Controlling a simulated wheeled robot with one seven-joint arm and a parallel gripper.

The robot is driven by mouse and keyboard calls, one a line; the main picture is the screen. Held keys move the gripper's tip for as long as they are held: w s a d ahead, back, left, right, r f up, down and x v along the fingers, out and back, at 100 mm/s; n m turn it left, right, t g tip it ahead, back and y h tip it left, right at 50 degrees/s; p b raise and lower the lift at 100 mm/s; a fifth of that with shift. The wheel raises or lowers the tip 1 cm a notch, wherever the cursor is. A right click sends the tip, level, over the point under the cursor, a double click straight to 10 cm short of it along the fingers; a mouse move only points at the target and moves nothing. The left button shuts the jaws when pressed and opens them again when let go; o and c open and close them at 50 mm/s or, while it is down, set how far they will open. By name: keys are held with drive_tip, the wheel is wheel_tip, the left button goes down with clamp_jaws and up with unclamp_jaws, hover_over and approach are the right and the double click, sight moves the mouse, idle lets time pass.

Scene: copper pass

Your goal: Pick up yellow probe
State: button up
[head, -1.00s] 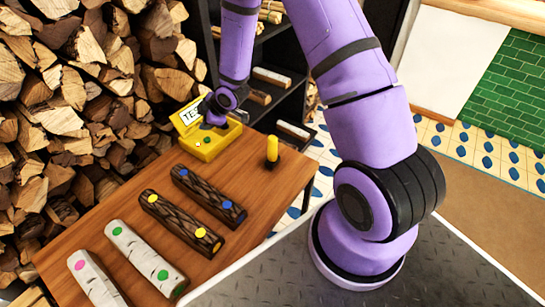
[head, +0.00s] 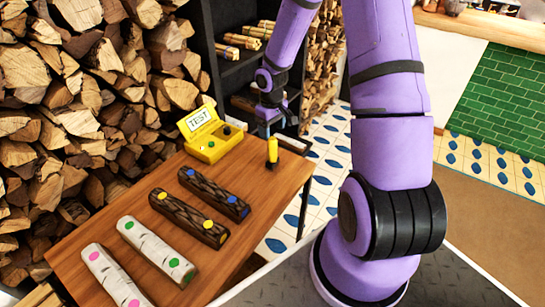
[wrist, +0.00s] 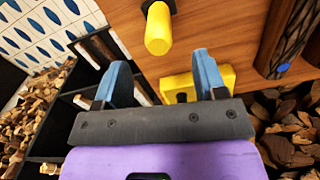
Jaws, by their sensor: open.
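The yellow probe (head: 271,149) stands upright in a small dark holder near the right edge of the wooden table (head: 225,258). In the wrist view the probe (wrist: 158,30) points up toward the camera, just beyond the fingertips. My gripper (head: 268,123) is just above and behind the probe, pointing down. In the wrist view my gripper (wrist: 160,68) has its two blue fingers apart with nothing between them. The yellow tester box (head: 210,140) with its "TEST" lid open stands to the left of the probe; part of it (wrist: 178,86) shows behind the fingers.
Two dark logs (head: 215,193) (head: 188,217) and two white birch logs (head: 155,250) (head: 112,277) with coloured dots lie on the table. A stacked woodpile (head: 60,120) is at the left. A dark shelf (head: 235,75) stands behind the table.

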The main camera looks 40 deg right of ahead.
sight(272, 139)
drive_tip(key=shift+d+f, duration=0.1)
drive_tip(key=shift+f, duration=3.65)
drive_tip(key=c, duration=1)
